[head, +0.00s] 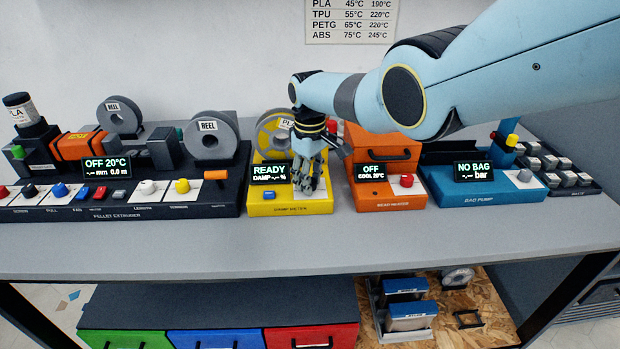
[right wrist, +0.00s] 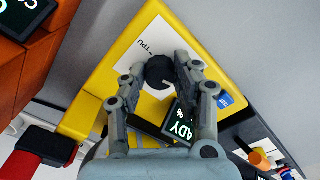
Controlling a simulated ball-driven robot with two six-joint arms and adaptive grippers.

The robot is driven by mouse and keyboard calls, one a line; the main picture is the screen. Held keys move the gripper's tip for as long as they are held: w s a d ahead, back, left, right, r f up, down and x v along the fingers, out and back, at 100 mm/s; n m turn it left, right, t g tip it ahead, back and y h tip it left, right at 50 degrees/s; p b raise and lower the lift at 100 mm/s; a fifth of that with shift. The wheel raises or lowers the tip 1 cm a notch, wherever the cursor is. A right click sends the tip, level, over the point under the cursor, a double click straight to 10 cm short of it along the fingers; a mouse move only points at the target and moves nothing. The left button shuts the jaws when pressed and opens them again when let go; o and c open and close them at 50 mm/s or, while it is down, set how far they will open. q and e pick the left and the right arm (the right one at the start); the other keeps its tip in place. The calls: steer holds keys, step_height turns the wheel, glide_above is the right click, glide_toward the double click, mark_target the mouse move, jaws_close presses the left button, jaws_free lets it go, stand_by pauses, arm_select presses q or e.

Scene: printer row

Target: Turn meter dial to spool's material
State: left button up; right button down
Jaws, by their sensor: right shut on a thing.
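The yellow damp meter (head: 290,208) stands in the middle of the bench in the head view, its display (head: 271,172) reading READY and DAMP -.- %. A spool (head: 272,133) with a label that looks like PLA sits at its back. My right gripper (head: 306,186) reaches down over the meter's front right. In the right wrist view my right gripper (right wrist: 162,72) is shut on a dark round dial (right wrist: 159,70). A white plate (right wrist: 140,63) beside the dial carries the word TPU; its other marks are hidden. A blue button (right wrist: 225,99) is near the fingers. My left gripper is out of view.
A pellet extruder (head: 100,213) stands left of the meter. An orange bead heater (head: 390,203) stands close on the right, then a blue bag pump (head: 485,197). A material chart (head: 351,20) hangs on the wall. The bench's front strip (head: 300,245) is clear.

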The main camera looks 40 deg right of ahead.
steer(key=c, duration=1)
jaws_free()
step_height(320, 180, up, 12)
